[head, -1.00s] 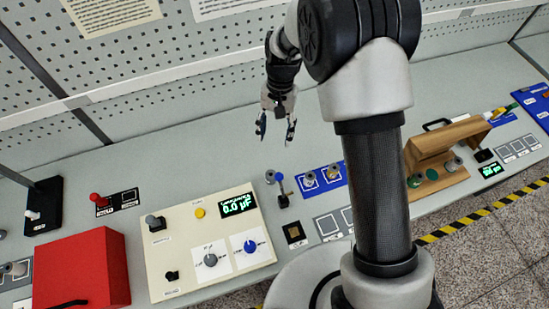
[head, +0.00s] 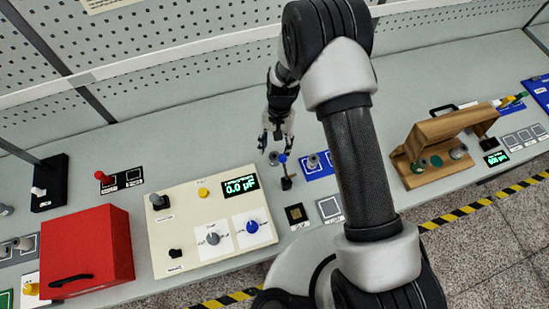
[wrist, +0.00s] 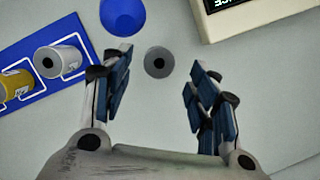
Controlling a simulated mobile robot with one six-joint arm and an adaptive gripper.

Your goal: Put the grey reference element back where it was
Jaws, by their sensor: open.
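A small grey cylinder (head: 273,158), which looks like the grey reference element, stands on the bench just right of the cream instrument panel. In the wrist view its round grey top (wrist: 158,62), with a dark centre, lies between my fingertips. My gripper (head: 276,146) is open and points down above it, with a visible gap on each side in the wrist view (wrist: 161,72). I cannot tell how far the tips are above it. A blue mat (wrist: 62,92) with outlined squares holds a silver cylinder (wrist: 58,62) and a yellow-banded one (wrist: 16,86).
The cream panel (head: 170,262) reads 0.0 µF. A red box (head: 90,245) stands left, a wooden fixture (head: 440,130) right. The bench behind my gripper is clear.

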